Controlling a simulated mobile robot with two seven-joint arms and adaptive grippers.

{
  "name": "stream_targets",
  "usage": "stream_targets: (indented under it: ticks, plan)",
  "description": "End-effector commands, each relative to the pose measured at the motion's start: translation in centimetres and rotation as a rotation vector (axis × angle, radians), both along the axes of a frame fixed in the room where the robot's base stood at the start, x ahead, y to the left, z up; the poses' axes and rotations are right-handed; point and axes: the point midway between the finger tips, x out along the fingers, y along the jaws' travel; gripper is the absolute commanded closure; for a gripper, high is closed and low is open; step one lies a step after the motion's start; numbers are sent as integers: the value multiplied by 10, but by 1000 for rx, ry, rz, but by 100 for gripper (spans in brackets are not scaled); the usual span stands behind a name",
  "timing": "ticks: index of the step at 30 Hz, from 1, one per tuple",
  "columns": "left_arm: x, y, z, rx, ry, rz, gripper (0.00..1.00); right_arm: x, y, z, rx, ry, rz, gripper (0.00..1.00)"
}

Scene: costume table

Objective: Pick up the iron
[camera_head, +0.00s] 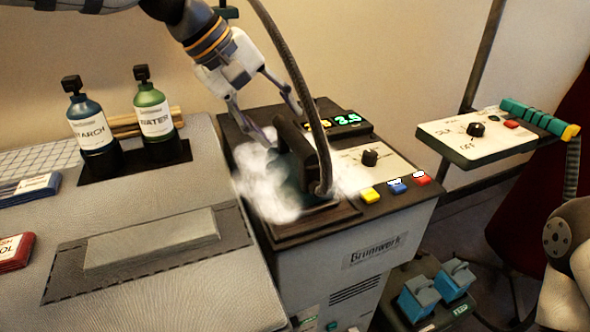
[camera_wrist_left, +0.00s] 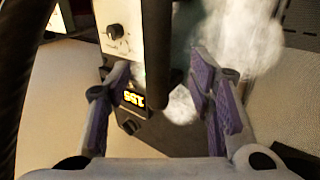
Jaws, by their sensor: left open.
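The iron (camera_head: 323,158) stands on the steam station (camera_head: 388,228), its dark handle raised and a thick hose rising from its rear. White steam hides much of its body. My left gripper (camera_head: 280,124) comes down from above, open, with its fingertips close to the handle. In the left wrist view, the dark handle (camera_wrist_left: 157,45) reaches in between the two spread fingers of the gripper (camera_wrist_left: 160,82), with a gap on each side. I cannot tell whether any finger touches it. My right gripper is not in view.
A grey ironing board (camera_head: 200,290) fills the lower left. A control panel (camera_head: 475,140) stands on the right. The hose (camera_head: 290,65) arches beside my left gripper.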

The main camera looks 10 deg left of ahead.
Motion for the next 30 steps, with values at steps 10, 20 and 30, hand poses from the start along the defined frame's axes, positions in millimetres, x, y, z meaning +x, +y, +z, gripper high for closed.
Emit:
stream_targets:
  ticks: [10, 20, 30]
  plan:
    - [15, -28, -46, 0, 2, -1, 51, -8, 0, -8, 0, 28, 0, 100]
    - [16, -30, -45, -1, -5, 0, 72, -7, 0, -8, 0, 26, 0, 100]
    - [17, -30, -43, -5, -9, 1, 100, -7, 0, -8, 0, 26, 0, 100]
